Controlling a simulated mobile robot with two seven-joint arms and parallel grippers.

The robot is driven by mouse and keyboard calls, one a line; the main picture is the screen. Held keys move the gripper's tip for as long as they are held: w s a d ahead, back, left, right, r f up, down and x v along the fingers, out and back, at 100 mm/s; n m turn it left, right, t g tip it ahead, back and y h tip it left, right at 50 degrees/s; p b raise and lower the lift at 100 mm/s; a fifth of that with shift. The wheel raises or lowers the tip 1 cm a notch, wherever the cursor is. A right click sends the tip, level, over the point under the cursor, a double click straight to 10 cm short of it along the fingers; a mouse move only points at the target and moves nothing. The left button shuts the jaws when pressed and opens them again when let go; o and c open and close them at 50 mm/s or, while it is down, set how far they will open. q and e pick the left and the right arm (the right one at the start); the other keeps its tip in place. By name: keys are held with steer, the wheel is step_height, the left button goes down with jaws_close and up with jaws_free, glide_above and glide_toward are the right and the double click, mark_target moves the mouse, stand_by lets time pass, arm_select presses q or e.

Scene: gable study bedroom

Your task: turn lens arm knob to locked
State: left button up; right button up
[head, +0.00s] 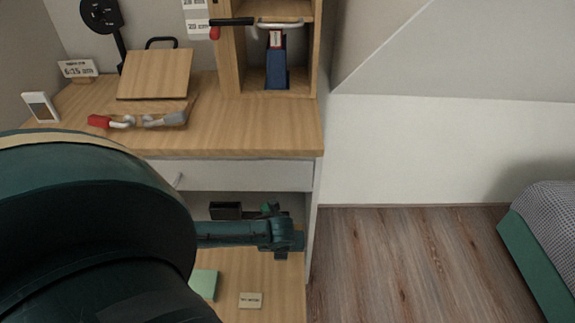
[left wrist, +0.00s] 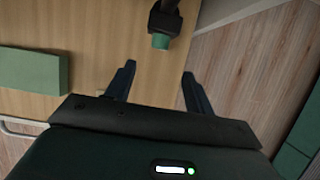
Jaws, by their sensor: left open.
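A green knob-like end (left wrist: 160,41) on a dark stalk (left wrist: 172,18) shows at the top of the left wrist view, over the wooden surface; I take it for the lens arm knob. My left gripper (left wrist: 158,72) is open, its two fingers apart with nothing between them. The green end lies beyond the fingertips, apart from them. In the head view my left gripper (head: 282,236) is low, near the right edge of the desk unit. A small green piece (head: 268,209) shows just behind it, partly hidden. The knob's markings cannot be read. My right gripper is out of view.
A green block (head: 203,284) and a small tag (head: 250,300) lie on the lower wooden surface. A black block (head: 225,210) is left of my gripper. The desktop (head: 260,125) is above and behind. Open floor (head: 390,260) and a bed (head: 545,240) are at right.

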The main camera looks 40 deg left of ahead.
arm_select(q)
steer(key=b+x, duration=0.5)
steer(key=x, duration=0.5)
steer(key=shift+f, duration=0.2)
steer(key=shift+x, duration=0.75)
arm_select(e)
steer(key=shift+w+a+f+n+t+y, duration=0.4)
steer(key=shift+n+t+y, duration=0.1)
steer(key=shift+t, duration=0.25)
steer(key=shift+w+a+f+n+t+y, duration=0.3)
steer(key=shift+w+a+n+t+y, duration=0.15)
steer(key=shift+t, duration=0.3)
arm_select(q)
steer(key=shift+w+a+r, duration=0.1)
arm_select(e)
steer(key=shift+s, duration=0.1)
arm_select(q)
steer(key=c, duration=1)
steer(key=shift+o, duration=0.2)
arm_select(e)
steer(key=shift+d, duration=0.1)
